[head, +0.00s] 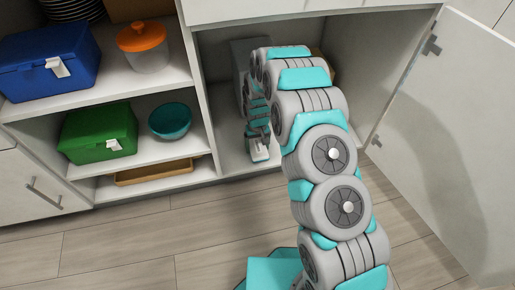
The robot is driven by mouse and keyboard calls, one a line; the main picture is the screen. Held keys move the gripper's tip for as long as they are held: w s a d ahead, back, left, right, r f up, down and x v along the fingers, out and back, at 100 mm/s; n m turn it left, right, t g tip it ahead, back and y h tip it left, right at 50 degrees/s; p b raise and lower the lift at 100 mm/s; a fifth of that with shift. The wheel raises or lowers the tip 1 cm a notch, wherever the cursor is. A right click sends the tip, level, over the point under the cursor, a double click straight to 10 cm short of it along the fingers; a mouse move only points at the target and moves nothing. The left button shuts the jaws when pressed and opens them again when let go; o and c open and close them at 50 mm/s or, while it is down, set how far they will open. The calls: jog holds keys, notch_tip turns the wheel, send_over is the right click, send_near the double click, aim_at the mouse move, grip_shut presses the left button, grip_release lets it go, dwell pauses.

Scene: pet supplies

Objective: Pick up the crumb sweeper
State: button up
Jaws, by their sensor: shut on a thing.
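My gripper (257,136) is inside the open lower cabinet, low down near its floor and left wall. It is shut on a small pale thing with a darker body (259,153), which appears to be the crumb sweeper. The thing is at or just above the cabinet floor; I cannot tell whether it touches. My arm hides much of the cabinet's inside, and the held thing is small in the head view.
The cabinet door (445,140) stands open at right. A grey box (238,55) stands behind my arm. Open shelves at left hold a blue box (50,65), a green box (98,133), a teal bowl (170,121), an orange-lidded jar (145,58) and a wooden tray (153,174).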

aim_at(258, 146)
jog(key=shift+c, duration=1.1)
jog(key=shift+r, duration=0.9)
jog(key=shift+s+r, duration=0.2)
jog(key=shift+r, duration=0.75)
jog(key=s+d, duration=0.2)
jog(key=s, duration=0.5)
jog(key=s+d+r, duration=0.1)
jog(key=s+d, duration=0.1)
jog(key=s, duration=0.6)
jog(key=shift+d+p, duration=0.25)
jog(key=shift+p, duration=0.05)
jog(key=shift+r, duration=0.15)
